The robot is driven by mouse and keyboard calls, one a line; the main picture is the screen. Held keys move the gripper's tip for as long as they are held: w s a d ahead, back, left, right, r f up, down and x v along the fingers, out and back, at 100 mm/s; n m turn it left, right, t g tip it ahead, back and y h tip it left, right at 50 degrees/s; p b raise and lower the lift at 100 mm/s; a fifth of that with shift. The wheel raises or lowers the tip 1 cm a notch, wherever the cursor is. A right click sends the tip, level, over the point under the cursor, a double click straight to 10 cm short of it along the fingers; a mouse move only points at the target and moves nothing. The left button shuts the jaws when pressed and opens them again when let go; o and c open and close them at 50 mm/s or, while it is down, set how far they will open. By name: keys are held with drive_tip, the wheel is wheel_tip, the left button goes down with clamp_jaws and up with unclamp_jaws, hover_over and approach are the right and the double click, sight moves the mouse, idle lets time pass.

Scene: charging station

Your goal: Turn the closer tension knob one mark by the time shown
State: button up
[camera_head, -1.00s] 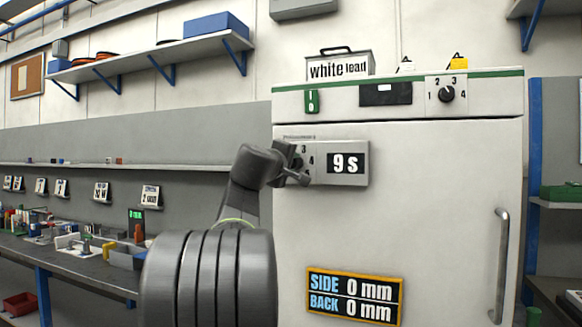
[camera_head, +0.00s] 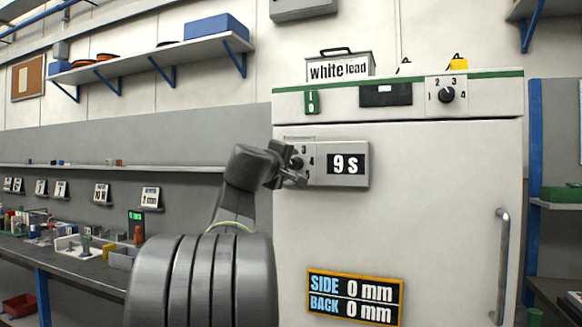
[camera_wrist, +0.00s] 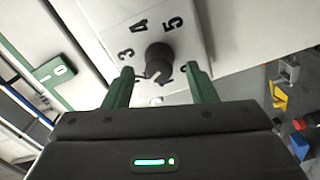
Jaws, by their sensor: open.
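The closer tension knob (camera_wrist: 158,60) is a dark round knob on a pale plate marked 3, 4 and 5 in the wrist view; other marks are partly hidden. A light pointer line shows on its face, but its exact mark is unclear. In the head view the knob (camera_head: 297,162) is partly covered by my gripper (camera_head: 289,166). The time display (camera_head: 348,164) beside it reads 9 s. In the wrist view my gripper (camera_wrist: 159,72) is open, its green fingers on either side of the knob, with gaps visible. Contact cannot be told.
The plate is on a white cabinet door (camera_head: 430,220) with a vertical handle (camera_head: 502,265) at right. A sign (camera_head: 354,296) below reads SIDE 0 mm, BACK 0 mm. Another dial (camera_head: 446,95) is at the top right. A workbench (camera_head: 85,268) with small items stands left.

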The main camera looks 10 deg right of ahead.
drive_tip(key=b+v, duration=0.1)
drive_tip(key=v, duration=1.1)
drive_tip(key=shift+w+d, duration=0.1)
drive_tip(key=p+x, duration=0.1)
drive_tip(key=x, duration=1.2)
drive_tip(key=shift+w+d+p, duration=0.2)
drive_tip(key=shift+w+p, duration=0.1)
drive_tip(key=shift+p, duration=0.05)
